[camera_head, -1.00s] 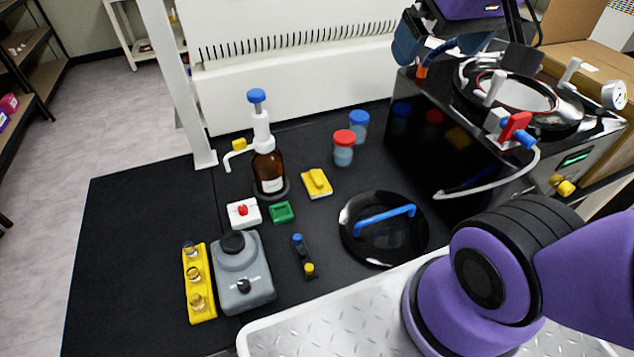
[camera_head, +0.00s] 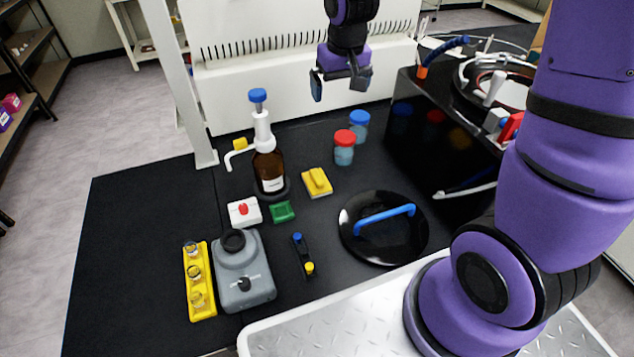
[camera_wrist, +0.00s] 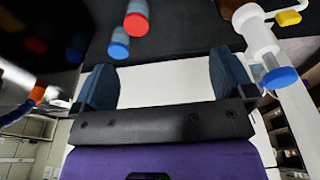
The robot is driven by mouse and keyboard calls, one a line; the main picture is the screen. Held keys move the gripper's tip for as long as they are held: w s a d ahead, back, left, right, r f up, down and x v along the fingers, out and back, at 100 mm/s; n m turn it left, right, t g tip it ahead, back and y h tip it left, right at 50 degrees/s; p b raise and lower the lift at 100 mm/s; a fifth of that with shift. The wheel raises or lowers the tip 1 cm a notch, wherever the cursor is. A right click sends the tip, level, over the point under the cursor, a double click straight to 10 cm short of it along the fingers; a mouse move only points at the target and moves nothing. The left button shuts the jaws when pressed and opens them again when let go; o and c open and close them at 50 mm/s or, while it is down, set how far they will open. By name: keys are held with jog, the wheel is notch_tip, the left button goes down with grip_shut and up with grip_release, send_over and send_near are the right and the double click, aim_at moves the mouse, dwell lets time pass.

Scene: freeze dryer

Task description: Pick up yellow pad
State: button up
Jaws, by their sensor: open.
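The yellow pad (camera_head: 317,182), a small block with a raised yellow grip on top, lies on the black bench mat right of the brown bottle. It is not seen in the wrist view. My gripper (camera_head: 342,88) hangs in the air above and behind the pad, in front of the white panel. Its two fingers are spread apart with nothing between them. The open fingers also show in the wrist view (camera_wrist: 165,85).
The brown pump bottle (camera_head: 268,170) stands left of the pad. Red-capped (camera_head: 344,148) and blue-capped (camera_head: 359,126) jars stand behind right. A black lid with blue handle (camera_head: 385,213) lies front right. A green tray (camera_head: 282,211) lies front left. The black machine (camera_head: 440,140) stands right.

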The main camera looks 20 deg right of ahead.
jog(key=w+a+f+g, duration=0.1)
jog(key=w+f, duration=0.2)
jog(key=f, duration=0.6)
jog(key=g, duration=0.1)
send_over(316, 174)
notch_tip(316, 174, down, 11)
jog(key=shift+f, duration=5.7)
jog(key=c, duration=1.1)
notch_tip(316, 174, up, 10)
